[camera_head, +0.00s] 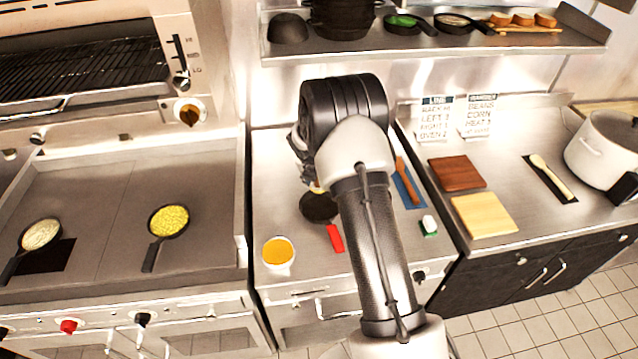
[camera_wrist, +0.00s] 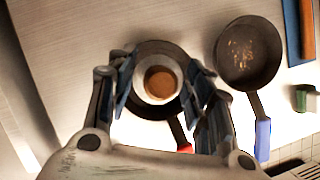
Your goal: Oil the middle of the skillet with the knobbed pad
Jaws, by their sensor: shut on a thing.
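My gripper (camera_wrist: 162,82) is shut on the knobbed pad, a pale round disc with a brown knob (camera_wrist: 161,82). The pad is over a dark round skillet (camera_wrist: 140,108) with a red handle (camera_wrist: 181,134). In the head view the skillet (camera_head: 318,208) and its red handle (camera_head: 335,238) show just below my gripper (camera_head: 315,184). I cannot tell whether the pad touches the skillet. The pad hides the skillet's middle. A white bowl of orange-yellow liquid (camera_head: 278,254) stands at the front left of the counter.
A second dark skillet (camera_wrist: 248,52) with a blue handle and brown flecks inside lies right of the pad, hidden by my arm in the head view. A blue mat with a wooden tool (camera_head: 405,184) lies beyond. Two small pans (camera_head: 168,221) sit on the left griddle.

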